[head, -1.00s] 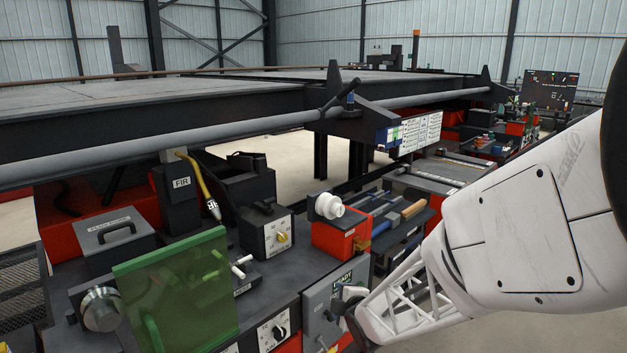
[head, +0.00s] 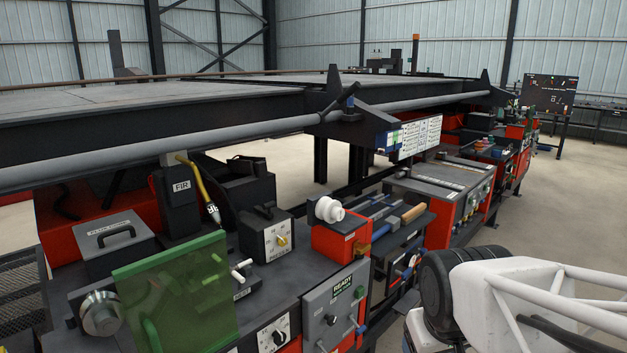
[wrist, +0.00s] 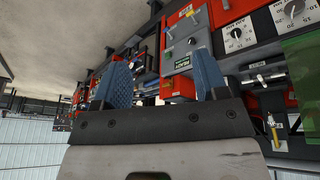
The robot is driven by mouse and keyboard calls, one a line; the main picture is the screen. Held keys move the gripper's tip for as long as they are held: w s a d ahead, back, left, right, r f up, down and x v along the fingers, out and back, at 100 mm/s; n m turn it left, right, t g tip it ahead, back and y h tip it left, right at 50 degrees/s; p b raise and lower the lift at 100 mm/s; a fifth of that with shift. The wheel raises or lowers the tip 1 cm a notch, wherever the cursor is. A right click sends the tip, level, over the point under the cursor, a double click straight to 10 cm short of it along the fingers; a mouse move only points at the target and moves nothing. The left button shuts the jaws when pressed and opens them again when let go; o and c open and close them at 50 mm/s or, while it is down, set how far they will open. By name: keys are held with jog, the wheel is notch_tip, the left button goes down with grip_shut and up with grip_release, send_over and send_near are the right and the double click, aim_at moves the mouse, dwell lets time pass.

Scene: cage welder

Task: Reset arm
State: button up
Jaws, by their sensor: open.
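My arm is at the lower right of the head view, white with a black joint; its gripper is not clearly seen there. In the wrist view my gripper (wrist: 160,82) shows two blue ribbed fingers set wide apart, open, with nothing between them. The wrist picture is upside down, with the floor at the top. Beyond the fingers is the grey READY panel (wrist: 181,45) on the bench front. In the head view the READY panel (head: 327,308) carries small levers and is uncovered. My gripper appears apart from the bench.
The bench holds a green translucent screen (head: 180,290), a dial box (head: 267,235), a red box with a white spool (head: 328,209) and a yellow-cabled torch (head: 212,208). A long dark table (head: 150,115) with a grey pipe stands behind. Open floor lies at right.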

jog(key=s, duration=0.1)
jog(key=s+m+g, duration=0.1)
jog(key=s, duration=0.1)
jog(key=s+r+m, duration=0.1)
jog(key=s, duration=0.1)
jog(key=shift+s+r, duration=0.1)
jog(key=shift+s, duration=0.1)
jog(key=shift+c, duration=0.7)
dwell(0.4)
